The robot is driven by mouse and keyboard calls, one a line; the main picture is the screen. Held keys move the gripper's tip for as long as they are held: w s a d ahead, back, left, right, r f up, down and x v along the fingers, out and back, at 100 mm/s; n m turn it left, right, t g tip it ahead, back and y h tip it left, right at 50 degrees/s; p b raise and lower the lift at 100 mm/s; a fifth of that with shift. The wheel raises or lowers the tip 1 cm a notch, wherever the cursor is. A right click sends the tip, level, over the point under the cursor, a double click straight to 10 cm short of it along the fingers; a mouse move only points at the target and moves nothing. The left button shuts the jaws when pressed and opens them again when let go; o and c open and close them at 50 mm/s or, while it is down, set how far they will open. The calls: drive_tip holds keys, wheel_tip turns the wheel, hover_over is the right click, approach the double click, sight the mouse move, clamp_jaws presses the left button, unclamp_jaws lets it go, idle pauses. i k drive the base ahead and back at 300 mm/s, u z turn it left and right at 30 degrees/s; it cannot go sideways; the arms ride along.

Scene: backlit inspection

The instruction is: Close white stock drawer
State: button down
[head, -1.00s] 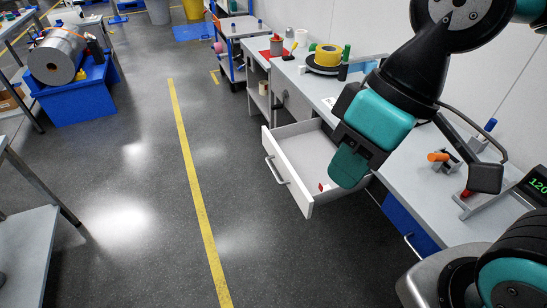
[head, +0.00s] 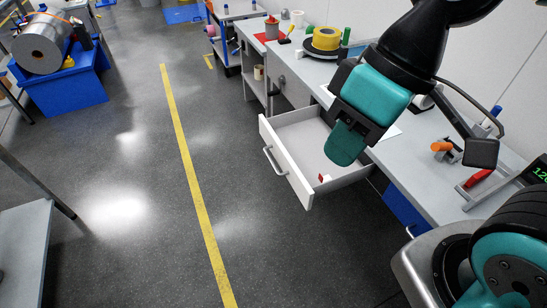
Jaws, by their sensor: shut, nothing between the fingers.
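The white stock drawer (head: 287,172) stands pulled out from under the grey-white workbench in the head view. Its front panel, with a grey bar handle (head: 273,162), faces left over the floor. A small red and white item (head: 324,178) lies inside the drawer. My gripper (head: 345,146) is at the end of my teal and black arm, in front of the drawer's right part in the picture. It is shut and empty. I cannot tell its exact height above the drawer, and it hides part of the drawer's inside.
The workbench (head: 425,180) holds a yellow tape roll (head: 326,39), an orange-handled tool (head: 441,147) and a digital display (head: 540,173). A blue cabinet (head: 405,212) is under it. Open floor with a yellow line (head: 190,170) lies left of the drawer. A grey table (head: 25,250) stands at far left.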

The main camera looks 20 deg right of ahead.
sight(296, 139)
drive_tip(key=k, duration=0.5)
drive_tip(key=z, duration=0.6)
drive_tip(key=i, duration=0.8)
drive_tip(key=u, duration=1.3)
